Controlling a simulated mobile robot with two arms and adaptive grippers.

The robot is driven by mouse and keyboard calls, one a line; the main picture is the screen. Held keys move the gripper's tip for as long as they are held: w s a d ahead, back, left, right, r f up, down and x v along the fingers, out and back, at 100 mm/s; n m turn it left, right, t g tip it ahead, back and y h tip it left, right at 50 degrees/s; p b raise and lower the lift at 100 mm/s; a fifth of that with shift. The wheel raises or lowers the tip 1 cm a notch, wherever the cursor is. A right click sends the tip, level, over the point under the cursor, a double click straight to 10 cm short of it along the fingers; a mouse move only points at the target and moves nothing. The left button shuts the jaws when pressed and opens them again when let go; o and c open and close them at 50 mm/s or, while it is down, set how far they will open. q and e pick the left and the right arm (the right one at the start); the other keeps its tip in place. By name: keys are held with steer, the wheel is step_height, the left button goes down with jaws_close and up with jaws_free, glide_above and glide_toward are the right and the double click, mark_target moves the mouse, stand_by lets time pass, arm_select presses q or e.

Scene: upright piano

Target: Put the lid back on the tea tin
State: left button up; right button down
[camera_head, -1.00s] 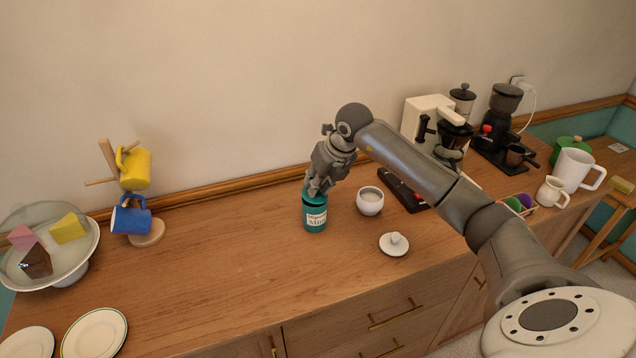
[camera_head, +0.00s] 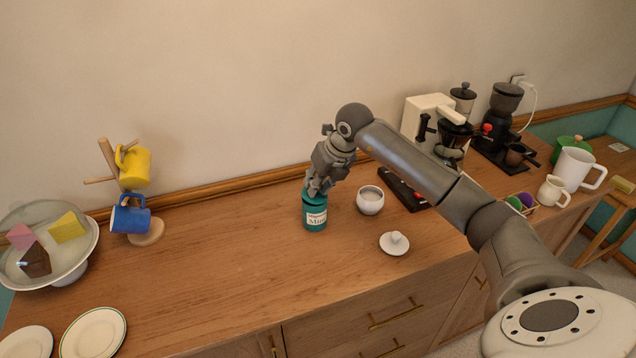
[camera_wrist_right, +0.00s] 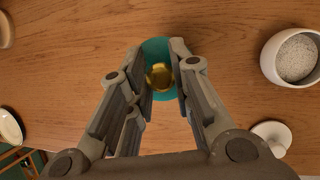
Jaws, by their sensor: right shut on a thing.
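The teal tea tin (camera_head: 315,222), with a white "Mint" label, stands upright on the wooden counter. Its teal lid (camera_head: 313,198) sits at the top of the tin, with no dark gap visible between them. My right gripper (camera_head: 318,186) is directly above, pointing down and shut on the lid's knob. In the right wrist view the gold knob (camera_wrist_right: 159,77) shows between the fingers, with the teal lid (camera_wrist_right: 157,45) around it. The lid hides the tin's opening, so I cannot tell how fully it is seated. My left gripper is not in view.
A white bowl (camera_head: 370,203) stands close to the right of the tin. A white knobbed lid (camera_head: 394,244) lies in front of it. A mug tree (camera_head: 108,158) and cake stand (camera_head: 80,262) are at left. The counter in front of the tin is clear.

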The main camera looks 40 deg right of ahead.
stand_by(0.3)
steer(key=c, duration=1.2)
jaws_free()
steer(key=shift+c, duration=0.2)
steer(key=shift+o, duration=0.4)
steer(key=o, duration=0.4)
steer(key=shift+r+p, duration=2.2)
steer(key=shift+r, duration=1.3)
